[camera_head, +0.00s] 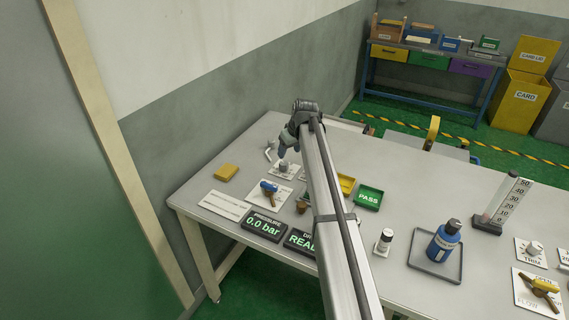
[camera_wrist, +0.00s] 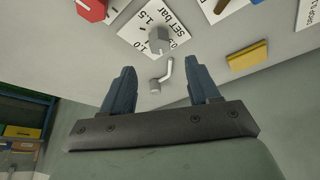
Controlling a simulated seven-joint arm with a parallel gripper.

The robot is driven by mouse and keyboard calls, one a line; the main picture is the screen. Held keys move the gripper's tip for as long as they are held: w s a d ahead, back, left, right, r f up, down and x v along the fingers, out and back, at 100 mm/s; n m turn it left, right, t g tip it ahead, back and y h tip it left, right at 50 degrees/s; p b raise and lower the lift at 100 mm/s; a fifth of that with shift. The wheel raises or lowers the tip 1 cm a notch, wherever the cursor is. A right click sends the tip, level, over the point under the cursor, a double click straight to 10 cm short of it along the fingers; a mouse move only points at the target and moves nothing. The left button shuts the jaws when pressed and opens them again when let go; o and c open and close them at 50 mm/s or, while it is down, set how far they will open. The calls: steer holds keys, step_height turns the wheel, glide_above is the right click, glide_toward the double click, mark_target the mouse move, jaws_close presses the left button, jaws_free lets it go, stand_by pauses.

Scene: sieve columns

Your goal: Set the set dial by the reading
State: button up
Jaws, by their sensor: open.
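The set dial is a grey knob (camera_wrist: 158,42) on a white card (camera_wrist: 135,24) marked "SET bar", with 1.0, 1.5 and a partly hidden 0.5. In the head view the dial (camera_head: 283,168) sits near the far left part of the table. The pressure display (camera_head: 265,225) reads "0.0 bar". My gripper (camera_wrist: 162,78) is open and empty, its blue fingers apart; in the head view it (camera_head: 282,152) is above and just behind the dial. Which mark the dial points to cannot be told.
A bent grey rod (camera_wrist: 164,75) stands close beside the dial, showing between my fingers. A second display (camera_head: 301,241) is partly hidden by my arm.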

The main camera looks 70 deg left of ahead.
mark_target(283, 163)
steer(key=x, duration=0.9)
steer(key=shift+a+f, duration=0.1)
steer(key=shift+a, duration=0.05)
steer(key=c, duration=1)
steer(key=shift+c, duration=0.2)
steer(key=m+t, duration=0.2)
steer(key=m, duration=0.3)
steer(key=shift+s+m, duration=0.15)
steer(key=shift+m, duration=0.25)
steer(key=m+t, duration=0.1)
steer(key=m, duration=0.2)
steer(key=m+t, duration=0.1)
steer(key=m, duration=0.1)
steer(key=shift+s+a+m+h, duration=0.1)
steer(key=shift+m+h, duration=0.3)
